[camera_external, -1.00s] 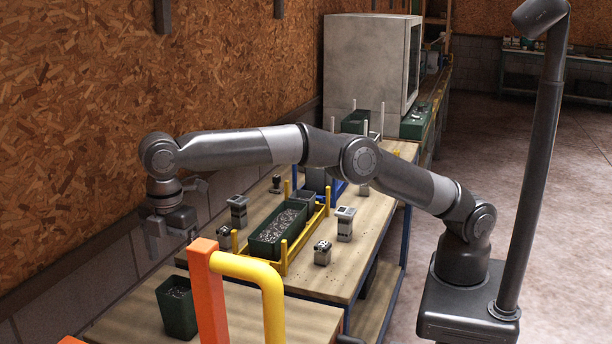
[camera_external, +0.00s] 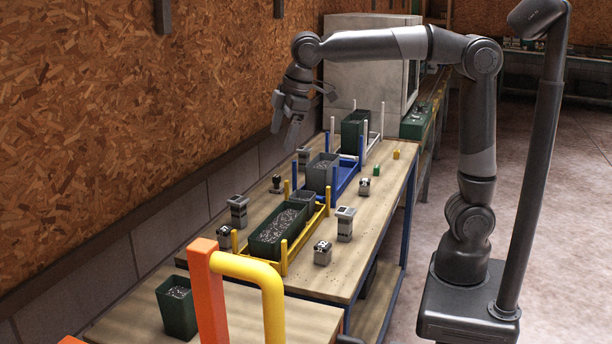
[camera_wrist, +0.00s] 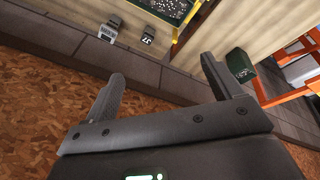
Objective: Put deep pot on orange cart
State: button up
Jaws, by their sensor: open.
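A tall green pot with dark, speckled fill (camera_external: 177,312) stands upright on the near wooden table, left of the orange post. I cannot be sure it is the deep pot. It also shows in the wrist view (camera_wrist: 240,66). The orange cart (camera_external: 206,295) shows in the foreground only as an orange post and a low corner; the rest is out of frame. Orange bars (camera_wrist: 287,97) show beside the pot in the wrist view. My gripper (camera_external: 308,118) is open and empty, high near the wall at the table's far end, well away from this pot. Its fingers (camera_wrist: 162,72) are spread.
A long green pot (camera_external: 278,230) sits in a yellow rack (camera_external: 284,262). Behind are a grey pot (camera_external: 321,172) at a blue rack (camera_external: 349,180) and a green pot (camera_external: 354,128) between white posts. Small grey devices stand around. A yellow handle (camera_external: 272,300) rises beside the orange post.

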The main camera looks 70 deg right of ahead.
jog(key=s+d+f+m+t, duration=0.1)
jog(key=s+d+f+m, duration=0.3)
jog(key=s+d, duration=0.5)
jog(key=s+d+f+m+t, duration=0.1)
jog(key=s+d+f+m, duration=0.3)
jog(key=s, duration=0.9)
jog(key=d+f, duration=0.3)
jog(key=d, duration=0.2)
jog(key=shift+f+m, duration=0.25)
jog(key=shift+m, duration=0.05)
dwell(0.3)
